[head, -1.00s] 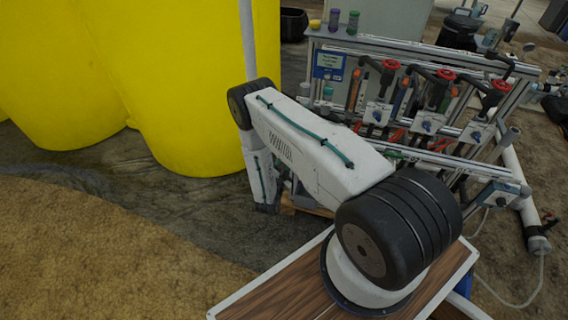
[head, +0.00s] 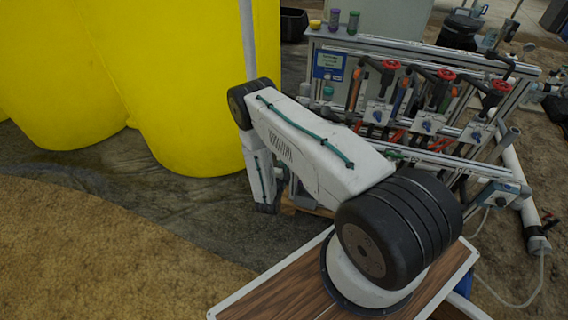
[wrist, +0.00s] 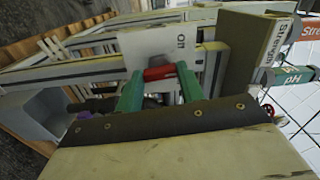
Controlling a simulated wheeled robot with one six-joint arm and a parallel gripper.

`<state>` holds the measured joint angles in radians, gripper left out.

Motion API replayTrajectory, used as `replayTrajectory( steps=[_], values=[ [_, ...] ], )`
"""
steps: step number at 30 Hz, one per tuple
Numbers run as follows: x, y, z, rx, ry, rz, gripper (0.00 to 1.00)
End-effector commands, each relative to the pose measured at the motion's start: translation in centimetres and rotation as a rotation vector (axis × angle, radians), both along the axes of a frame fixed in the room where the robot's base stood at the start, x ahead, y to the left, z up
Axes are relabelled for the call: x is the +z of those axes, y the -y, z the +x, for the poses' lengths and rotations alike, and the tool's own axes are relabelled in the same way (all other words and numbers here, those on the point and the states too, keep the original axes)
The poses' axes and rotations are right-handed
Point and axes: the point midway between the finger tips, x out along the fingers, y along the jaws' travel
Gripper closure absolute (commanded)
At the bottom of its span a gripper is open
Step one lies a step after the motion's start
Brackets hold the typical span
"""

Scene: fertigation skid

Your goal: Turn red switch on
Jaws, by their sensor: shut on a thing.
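In the wrist view, the red switch (wrist: 158,73) sits at the lower part of a white plate (wrist: 160,42) with the word "Off" printed sideways near its right side. My gripper (wrist: 160,83) has two green fingers, one on each side of the red switch, and is shut on it. The lower part of the switch is hidden between the fingers. In the head view my own arm hides my gripper and the red switch.
A grey box labelled "Strength" (wrist: 258,50) stands close right of the fingers. In the head view, the metal rack (head: 440,60) carries red-handled valves and pipes. Yellow tanks (head: 190,80) stand at the left.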

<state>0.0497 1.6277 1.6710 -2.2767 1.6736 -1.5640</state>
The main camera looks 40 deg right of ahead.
Motion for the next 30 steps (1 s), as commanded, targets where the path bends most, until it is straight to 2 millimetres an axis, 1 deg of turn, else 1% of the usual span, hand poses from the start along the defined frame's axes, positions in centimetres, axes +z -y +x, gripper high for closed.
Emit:
replayTrajectory(
  steps=[18,30],
  values=[
    [-0.04,-0.03,-0.06,0.0,0.454,0.355,0.85],
    [-0.07,-0.03,-0.09,0.0,0.656,0.514,0.85]
  ],
)
